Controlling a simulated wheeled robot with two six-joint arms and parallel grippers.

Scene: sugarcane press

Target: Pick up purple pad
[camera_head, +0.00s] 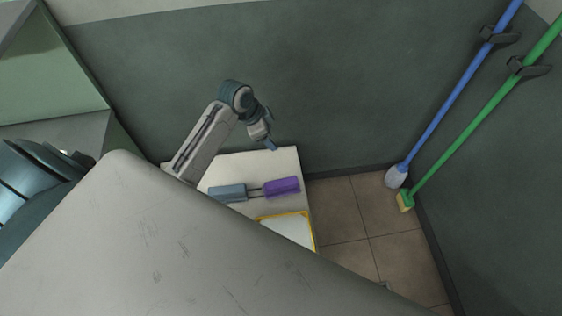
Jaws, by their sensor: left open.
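The purple pad (282,187) lies on the small white table (285,160). It is joined by short dark rods to a blue-grey block (228,193) on its left. My left gripper (271,146) is open and hangs above the table's back edge, apart from the purple pad and beyond it in the picture. Its fingers look small and nothing shows between them. My right gripper is not in view.
A yellow-rimmed white tray (313,231) sits at the table's front, partly hidden by a large pale surface. A blue-handled mop (451,106) and a green-handled brush (478,122) lean at the right wall. Tiled floor (345,208) lies right of the table.

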